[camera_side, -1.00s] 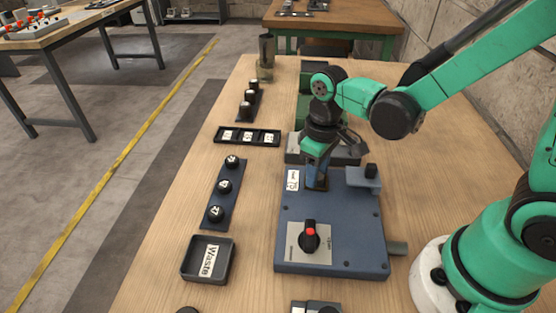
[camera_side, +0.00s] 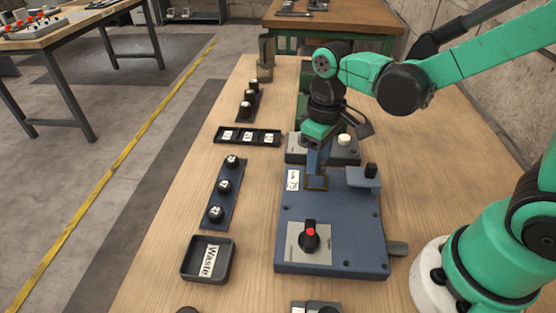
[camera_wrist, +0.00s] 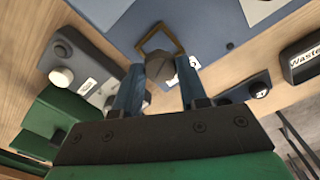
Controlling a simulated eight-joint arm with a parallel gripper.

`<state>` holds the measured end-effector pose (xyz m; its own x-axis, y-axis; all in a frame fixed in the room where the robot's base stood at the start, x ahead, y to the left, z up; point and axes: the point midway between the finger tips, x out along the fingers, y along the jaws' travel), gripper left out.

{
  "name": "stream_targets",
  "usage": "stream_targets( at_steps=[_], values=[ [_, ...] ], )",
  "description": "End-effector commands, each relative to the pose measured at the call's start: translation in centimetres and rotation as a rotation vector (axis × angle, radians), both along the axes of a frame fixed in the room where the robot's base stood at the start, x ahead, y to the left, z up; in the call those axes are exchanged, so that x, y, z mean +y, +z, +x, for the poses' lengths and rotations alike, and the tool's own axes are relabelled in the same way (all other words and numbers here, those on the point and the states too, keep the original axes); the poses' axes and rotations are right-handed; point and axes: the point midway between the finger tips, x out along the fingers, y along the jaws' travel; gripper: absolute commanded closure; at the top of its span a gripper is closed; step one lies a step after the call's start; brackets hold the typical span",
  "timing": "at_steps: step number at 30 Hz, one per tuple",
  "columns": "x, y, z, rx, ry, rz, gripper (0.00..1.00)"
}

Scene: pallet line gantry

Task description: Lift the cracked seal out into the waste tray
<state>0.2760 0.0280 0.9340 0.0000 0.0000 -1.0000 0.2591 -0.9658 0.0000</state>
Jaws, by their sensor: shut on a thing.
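A brownish square ring seal (camera_side: 317,183) hangs below my gripper (camera_side: 320,168) over the back of the blue block (camera_side: 350,215). In the wrist view the seal (camera_wrist: 160,40) shows beyond the fingertips of my gripper (camera_wrist: 160,80), with a grey part between the fingers. My gripper is shut on it. I cannot make out a crack. The seal looks raised from the block's top, but the gap is hard to judge. The waste tray (camera_side: 205,280), black with a white label inside, stands front left of the block. Its edge shows in the wrist view (camera_wrist: 290,55).
The block carries a red-tipped knob (camera_side: 310,236) and a raised bracket (camera_side: 364,180). A blue strip with black round knobs (camera_side: 224,188) and a black compartment tray (camera_side: 247,143) lie left. A grey unit (camera_side: 345,155) stands behind. Bare wood separates block and waste tray.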

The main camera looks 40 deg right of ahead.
Motion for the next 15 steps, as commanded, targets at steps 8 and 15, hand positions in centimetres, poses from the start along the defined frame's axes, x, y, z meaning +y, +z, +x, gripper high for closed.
stream_targets(
  at_steps=[8,15],
  values=[
    [0.0,1.6,0.0,0.000,0.000,0.000,0.88],
    [0.0,2.6,0.0,0.000,0.000,0.000,0.88]
  ],
)
